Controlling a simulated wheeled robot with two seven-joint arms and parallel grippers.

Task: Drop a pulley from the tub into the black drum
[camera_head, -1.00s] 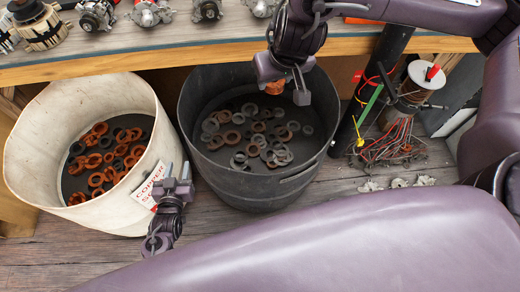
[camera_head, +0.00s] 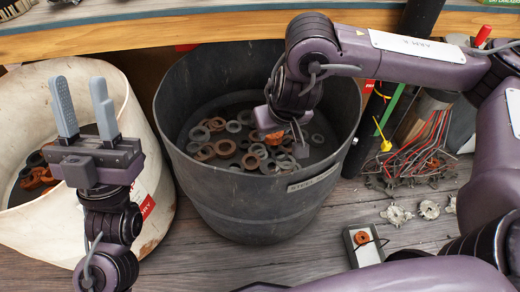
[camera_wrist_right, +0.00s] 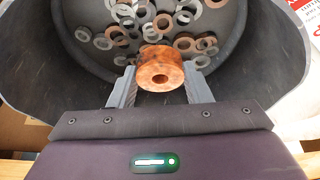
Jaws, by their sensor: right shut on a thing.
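The black drum (camera_head: 225,205) stands in the middle of the head view, with several grey and brown rings on its floor. My right gripper (camera_wrist_right: 160,82) is shut on a copper-brown pulley (camera_wrist_right: 160,68), held over the drum's opening. In the head view the pulley (camera_head: 275,137) is mostly hidden by the gripper (camera_head: 288,140). The white tub (camera_head: 70,238) stands left of the drum and holds several orange-brown and dark rings, partly hidden by my left arm. My left gripper (camera_head: 84,108) is open and empty, fingers up, in front of the tub.
A workbench edge (camera_head: 220,22) runs across the back. Right of the drum are a black post, a wire bundle (camera_head: 425,150), several small metal parts (camera_head: 397,214) and a small box (camera_head: 362,243) on the wooden floor.

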